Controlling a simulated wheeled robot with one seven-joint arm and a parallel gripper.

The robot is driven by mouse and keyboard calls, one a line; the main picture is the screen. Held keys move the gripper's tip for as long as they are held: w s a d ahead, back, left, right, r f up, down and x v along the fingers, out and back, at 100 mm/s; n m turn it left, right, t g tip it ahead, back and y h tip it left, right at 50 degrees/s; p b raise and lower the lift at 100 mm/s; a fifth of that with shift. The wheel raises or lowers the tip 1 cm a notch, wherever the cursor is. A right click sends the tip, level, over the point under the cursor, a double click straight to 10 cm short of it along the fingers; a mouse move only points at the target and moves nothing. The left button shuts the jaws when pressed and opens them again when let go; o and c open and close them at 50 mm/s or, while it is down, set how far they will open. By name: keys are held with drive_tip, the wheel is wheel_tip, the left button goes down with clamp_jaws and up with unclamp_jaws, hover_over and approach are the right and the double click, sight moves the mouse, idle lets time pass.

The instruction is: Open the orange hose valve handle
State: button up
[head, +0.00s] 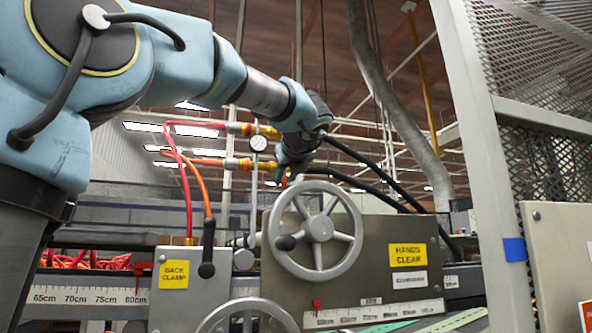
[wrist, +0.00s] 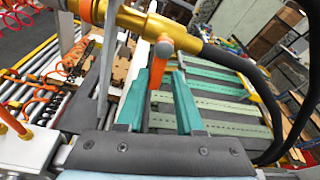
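The orange valve handle (wrist: 158,66) hangs from a brass hose valve (wrist: 140,22) in the wrist view. My gripper (wrist: 157,85) has two teal fingers spread apart, one on each side of the handle's lower part, with a gap showing on both sides. In the head view my gripper (head: 290,172) is beside the lower brass fitting (head: 240,164), to the right of the pressure gauge (head: 258,143). A bit of orange shows at the fingertips there. Most of the handle is hidden behind my wrist in that view.
Black hoses (head: 365,160) run right from the valves, close to my wrist. An upper brass valve (head: 253,129) sits above. A large handwheel (head: 318,231) and a panel with a "HANDS CLEAR" sign (head: 408,254) stand below. A mesh guard (head: 535,60) is at the right.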

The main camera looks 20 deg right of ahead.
wheel_tip(320, 180, up, 4)
drive_tip(key=d+n+t+h+b, duration=0.2)
drive_tip(key=d+n+h+b, duration=0.15)
drive_tip(key=n+b, duration=0.95)
drive_tip(key=b+v, duration=0.1)
drive_tip(key=v, duration=0.8)
drive_tip(key=shift+a+f+n, duration=0.15)
drive_tip(key=shift+a+n, duration=0.15)
drive_tip(key=shift+a, duration=0.2)
idle(0.5)
drive_tip(key=shift+s, duration=0.15)
idle(0.4)
